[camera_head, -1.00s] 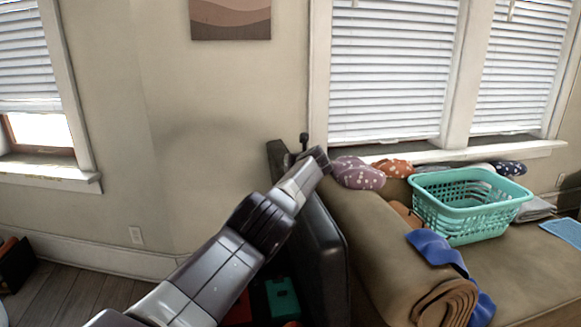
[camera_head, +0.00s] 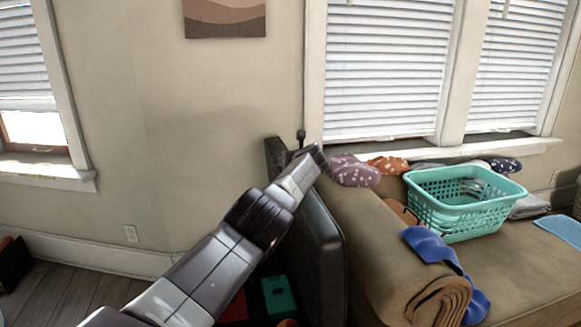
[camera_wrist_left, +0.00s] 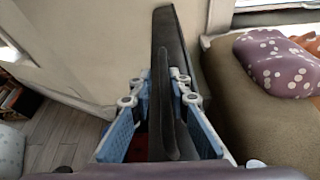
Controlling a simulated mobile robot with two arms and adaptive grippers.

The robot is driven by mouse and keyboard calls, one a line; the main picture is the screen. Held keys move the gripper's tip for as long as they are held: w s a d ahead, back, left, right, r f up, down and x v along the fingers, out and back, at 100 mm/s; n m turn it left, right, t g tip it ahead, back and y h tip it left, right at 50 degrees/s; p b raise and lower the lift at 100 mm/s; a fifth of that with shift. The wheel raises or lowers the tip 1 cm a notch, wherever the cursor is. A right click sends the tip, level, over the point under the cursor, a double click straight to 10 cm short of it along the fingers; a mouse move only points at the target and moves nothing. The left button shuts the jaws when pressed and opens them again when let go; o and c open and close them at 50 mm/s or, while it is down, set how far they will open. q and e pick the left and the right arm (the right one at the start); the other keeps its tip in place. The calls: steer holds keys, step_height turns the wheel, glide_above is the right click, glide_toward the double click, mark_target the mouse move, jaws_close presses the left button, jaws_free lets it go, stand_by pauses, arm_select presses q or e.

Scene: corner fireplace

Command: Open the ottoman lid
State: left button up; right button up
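The ottoman lid (camera_head: 325,255) is a dark panel standing up on its edge, close to vertical, beside the sofa arm in the head view. Below it on the left, the ottoman's inside shows a teal item (camera_head: 279,297) and something red. My left arm reaches to the lid's upper part, and its gripper (camera_head: 308,153) is mostly hidden there. In the left wrist view, the blue-padded fingers of my left gripper (camera_wrist_left: 163,90) are spread, one on each side of the dark lid (camera_wrist_left: 163,35). Gaps show between pads and lid; contact at the tips is unclear. My right gripper is out of view.
A brown sofa (camera_head: 365,215) with a rolled arm stands right of the lid, holding a teal basket (camera_head: 465,215), a blue cloth (camera_head: 430,245) and patterned cushions (camera_head: 352,171). The wall is close behind the lid. Wooden floor (camera_head: 70,290) is open at lower left.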

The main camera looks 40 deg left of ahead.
arm_select(q)
steer(key=shift+d, duration=0.1)
steer(key=shift+f+v, duration=0.2)
steer(key=shift+v, duration=0.9)
steer(key=shift+s+d, duration=1.1)
steer(key=shift+d, duration=0.35)
steer(key=shift+s+d, duration=1.15)
steer(key=shift+d, duration=0.3)
steer(key=shift+s+d, duration=1.1)
steer(key=shift+d, duration=0.35)
